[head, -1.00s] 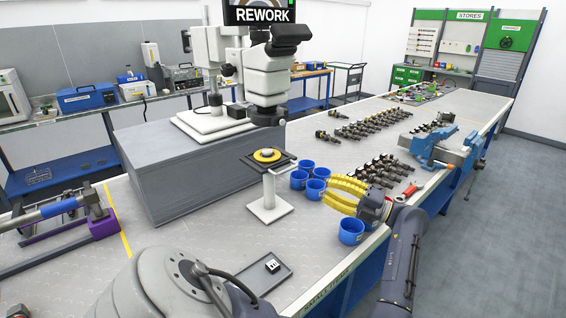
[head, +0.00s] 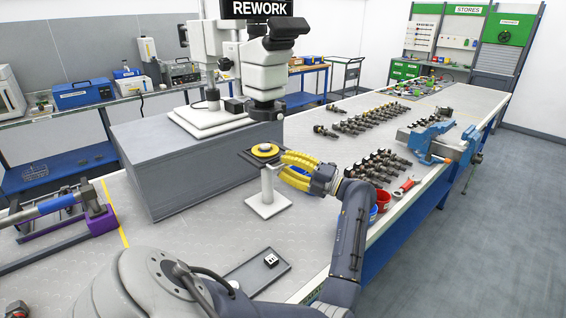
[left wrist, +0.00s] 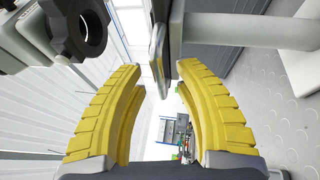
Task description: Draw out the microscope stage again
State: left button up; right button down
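A dark square plate with a yellow ring (head: 265,150) sits on a white post (head: 267,185) with a square white base, in front of the microscope (head: 265,75). It looks like the stage. My left gripper (head: 284,167) has yellow fingers and is at the plate's right edge. In the left wrist view the fingers are apart, and the plate (left wrist: 158,40) shows edge-on between the fingertips, with the post (left wrist: 235,32) to its right. I cannot tell whether a finger touches it. My right gripper is not in view.
The microscope stands on a grey block (head: 180,165). A small tray (head: 245,275) with a small part lies in front. Cups, one with a red inside (head: 383,200), are partly hidden behind my arm. Rows of injectors (head: 375,120) and a blue vise (head: 440,140) are to the right.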

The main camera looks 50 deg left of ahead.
pick_arm(q)
jog(key=shift+a, duration=0.15)
grip_shut()
dwell(0.6)
